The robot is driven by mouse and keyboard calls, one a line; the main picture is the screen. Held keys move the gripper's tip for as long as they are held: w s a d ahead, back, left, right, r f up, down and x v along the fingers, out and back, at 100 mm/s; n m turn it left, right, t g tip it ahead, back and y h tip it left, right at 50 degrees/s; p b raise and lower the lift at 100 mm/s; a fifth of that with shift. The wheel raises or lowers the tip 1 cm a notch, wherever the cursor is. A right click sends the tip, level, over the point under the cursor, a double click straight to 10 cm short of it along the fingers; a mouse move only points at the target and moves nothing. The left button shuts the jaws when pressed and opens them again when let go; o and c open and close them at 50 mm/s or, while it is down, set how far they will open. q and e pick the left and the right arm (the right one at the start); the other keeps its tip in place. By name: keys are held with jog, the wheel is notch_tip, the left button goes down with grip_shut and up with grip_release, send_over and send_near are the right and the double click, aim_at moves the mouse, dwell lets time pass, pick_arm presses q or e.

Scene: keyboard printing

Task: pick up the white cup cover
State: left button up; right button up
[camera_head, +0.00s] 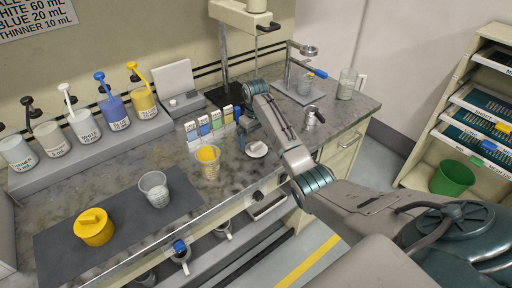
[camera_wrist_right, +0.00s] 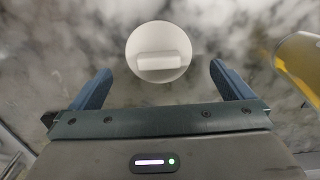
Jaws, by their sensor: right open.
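The white cup cover (camera_head: 257,149) lies flat on the marble counter near its front edge. In the right wrist view the cover (camera_wrist_right: 158,42) is a round white disc with a raised bar handle across it. My right gripper (camera_wrist_right: 161,76) is open, its two blue fingers spread wide with nothing between them. The cover appears ahead of the fingertips, roughly centred between them. In the head view my right gripper (camera_head: 243,137) is over the counter next to the cover, partly hidden by its own arm. My left gripper is not in view.
A clear cup with yellow contents (camera_head: 209,170) stands left of the cover; it also shows in the right wrist view (camera_wrist_right: 303,66). Small labelled cards (camera_head: 204,126) stand behind. An empty cup (camera_head: 154,190) and a yellow lidded container (camera_head: 94,229) are on the dark mat (camera_head: 60,250).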

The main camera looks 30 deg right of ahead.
aim_at(256, 144)
notch_tip(256, 144, down, 2)
jog(key=shift+s+f+p, duration=0.15)
jog(key=shift+f+p, duration=0.1)
jog(key=shift+p, duration=0.15)
jog(key=shift+d+f, duration=0.1)
jog(key=shift+f, duration=0.4)
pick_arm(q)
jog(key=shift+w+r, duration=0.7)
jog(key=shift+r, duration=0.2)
pick_arm(e)
jog(key=c, duration=1)
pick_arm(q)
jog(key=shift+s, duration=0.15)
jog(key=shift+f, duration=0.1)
pick_arm(e)
jog(key=shift+r, duration=0.1)
